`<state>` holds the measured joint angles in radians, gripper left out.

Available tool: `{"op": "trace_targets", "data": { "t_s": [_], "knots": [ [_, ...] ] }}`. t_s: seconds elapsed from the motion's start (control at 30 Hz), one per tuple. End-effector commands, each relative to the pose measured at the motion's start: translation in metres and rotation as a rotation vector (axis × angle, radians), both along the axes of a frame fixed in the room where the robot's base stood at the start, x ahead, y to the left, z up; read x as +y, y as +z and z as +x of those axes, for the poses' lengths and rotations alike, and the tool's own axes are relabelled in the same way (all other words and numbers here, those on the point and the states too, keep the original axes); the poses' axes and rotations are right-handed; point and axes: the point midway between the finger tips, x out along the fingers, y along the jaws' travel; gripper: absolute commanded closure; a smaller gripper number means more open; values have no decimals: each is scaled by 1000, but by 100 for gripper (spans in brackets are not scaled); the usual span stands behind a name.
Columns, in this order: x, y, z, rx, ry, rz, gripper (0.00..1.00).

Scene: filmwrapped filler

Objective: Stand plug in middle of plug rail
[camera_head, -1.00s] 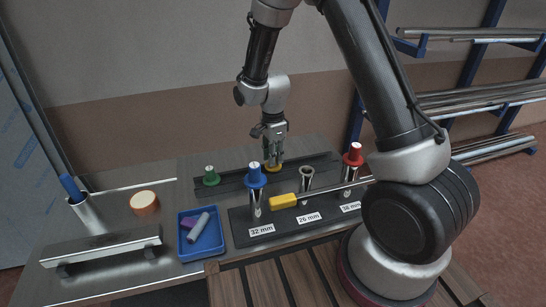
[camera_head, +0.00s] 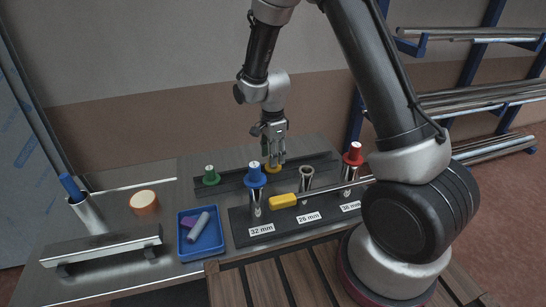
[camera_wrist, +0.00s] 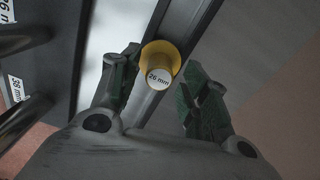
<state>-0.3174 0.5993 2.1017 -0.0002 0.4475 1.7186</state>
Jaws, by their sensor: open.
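The plug (camera_head: 272,168) is yellow with a pale stem and stands upright on the dark plug rail (camera_head: 236,184), near its middle. In the wrist view, the plug (camera_wrist: 158,68) shows its stem end marked "26 mm", with the yellow flange around it and the grooved rail (camera_wrist: 178,28) running beneath. My gripper (camera_head: 276,161) is just above the plug. In the wrist view my gripper (camera_wrist: 155,88) is open, one finger on each side of the plug, with a visible gap to the right finger.
A green plug (camera_head: 211,176) stands at the rail's left end. In front are tubes in a labelled block (camera_head: 240,225), with a blue plug (camera_head: 255,175) and a red plug (camera_head: 354,152). A yellow-handled tool (camera_head: 284,201) lies across it. A blue tray (camera_head: 187,243) sits left.

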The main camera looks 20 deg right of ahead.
Motion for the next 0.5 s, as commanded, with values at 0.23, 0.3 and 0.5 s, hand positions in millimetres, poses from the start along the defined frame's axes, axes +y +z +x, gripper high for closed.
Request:
{"op": "trace_targets", "data": {
  "t_s": [0.23,0.3,0.5],
  "knots": [
    [0,56,1,-6,0,2,55],
    [1,71,2,-6,0,2,55],
    [0,102,1,-2,0,0,55]
  ]
}}
